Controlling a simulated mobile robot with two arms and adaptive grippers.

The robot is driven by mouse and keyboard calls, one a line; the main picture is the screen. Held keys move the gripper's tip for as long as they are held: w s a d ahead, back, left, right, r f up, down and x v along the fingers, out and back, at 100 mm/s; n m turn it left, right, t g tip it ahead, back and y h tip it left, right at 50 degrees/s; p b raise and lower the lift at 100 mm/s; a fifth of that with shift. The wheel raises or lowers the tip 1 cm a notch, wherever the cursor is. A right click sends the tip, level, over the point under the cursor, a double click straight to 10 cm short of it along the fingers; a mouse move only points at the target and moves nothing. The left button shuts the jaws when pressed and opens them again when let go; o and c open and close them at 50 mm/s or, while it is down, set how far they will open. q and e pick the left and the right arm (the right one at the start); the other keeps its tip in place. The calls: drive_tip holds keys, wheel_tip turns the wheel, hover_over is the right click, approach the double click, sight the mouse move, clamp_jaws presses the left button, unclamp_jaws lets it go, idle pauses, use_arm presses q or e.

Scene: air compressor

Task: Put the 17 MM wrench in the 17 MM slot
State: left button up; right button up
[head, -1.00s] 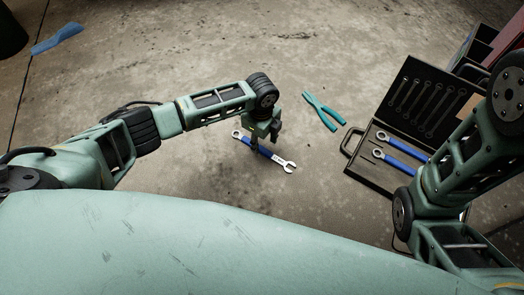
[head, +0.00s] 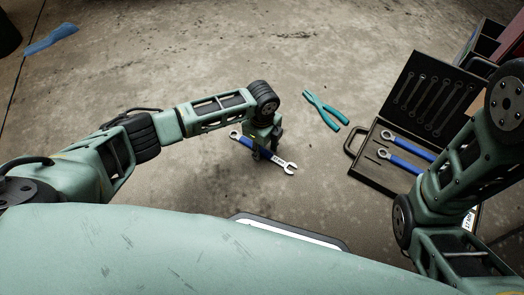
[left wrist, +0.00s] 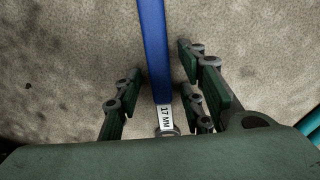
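The 17 MM wrench (head: 287,166) lies on the concrete floor in the middle of the head view, its blue handle slanting down right to the open jaw. Its "17 MM" label reads in the left wrist view (left wrist: 167,115). My left gripper (head: 266,146) is right over the handle. In the left wrist view the left gripper (left wrist: 160,88) is open, fingers on both sides of the handle with gaps. The toolbox (head: 354,178) stands open at right with two blue wrenches (head: 403,161) inside. Slot labels cannot be read. My right gripper is out of view.
Teal pliers (head: 322,110) lie on the floor between the wrench and the toolbox. The toolbox lid (head: 432,95) stands up with wrench outlines. My right arm covers the toolbox's right part. A blue object (head: 52,40) lies far left.

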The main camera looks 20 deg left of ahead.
use_arm(q)
clamp_jaws()
drive_tip(key=shift+r, duration=0.1)
idle(0.3)
